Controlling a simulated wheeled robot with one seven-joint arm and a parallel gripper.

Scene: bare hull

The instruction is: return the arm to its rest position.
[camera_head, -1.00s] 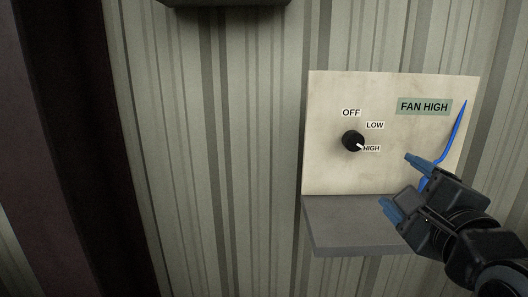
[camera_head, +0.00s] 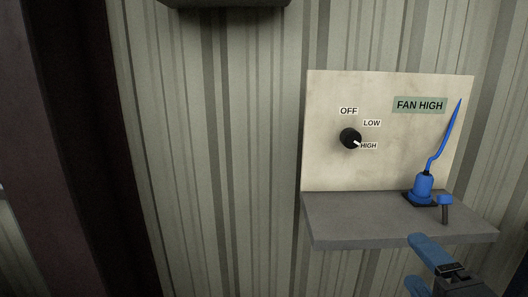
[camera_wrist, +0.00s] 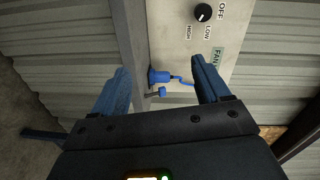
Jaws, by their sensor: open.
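My gripper (camera_head: 418,263) is at the lower right of the head view, below and in front of the grey shelf (camera_head: 350,220). Its two blue fingers are apart with nothing between them. In the wrist view my gripper (camera_wrist: 160,68) points toward the panel and shelf, with both fingers spread and empty. The black knob (camera_head: 350,138) on the pale panel (camera_head: 335,88) has its white pointer at HIGH. It also shows in the wrist view (camera_wrist: 203,12). The green sign (camera_head: 420,105) reads FAN HIGH.
A blue device (camera_head: 423,187) with a curved blue rod stands on the shelf's right part, beside a small blue-topped lever (camera_head: 445,208). A dark box edge (camera_head: 225,3) juts out at the top. A dark post (camera_head: 85,150) stands at the left. The corrugated wall (camera_head: 220,150) between is bare.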

